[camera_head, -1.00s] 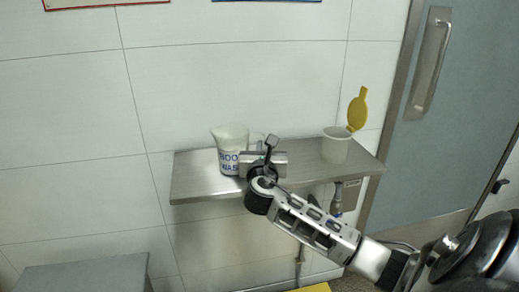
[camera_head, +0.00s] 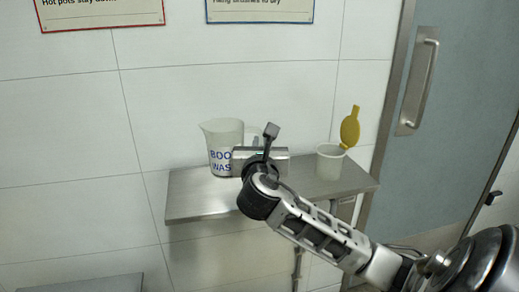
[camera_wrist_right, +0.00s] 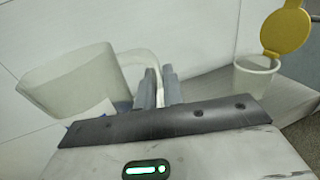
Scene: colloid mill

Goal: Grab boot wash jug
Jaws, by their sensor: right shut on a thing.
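The boot wash jug (camera_head: 221,143) is a pale translucent jug with blue lettering, seen upright over the left part of the wall shelf. In the head view it appears raised a little off the shelf. My right gripper (camera_head: 259,152) is at the jug's right side, shut on its handle; its body hides part of the lettering and handle. In the right wrist view the jug (camera_wrist_right: 75,82) is at the left, and its looped handle (camera_wrist_right: 143,58) runs to the fingers (camera_wrist_right: 160,88). My left gripper is not in view.
The metal shelf (camera_head: 200,203) is fixed to the tiled wall. A white pot (camera_head: 329,165) with a raised yellow lid (camera_head: 350,127) stands at its right end. A grey door (camera_head: 455,140) is at the right. Signs (camera_head: 260,9) hang above.

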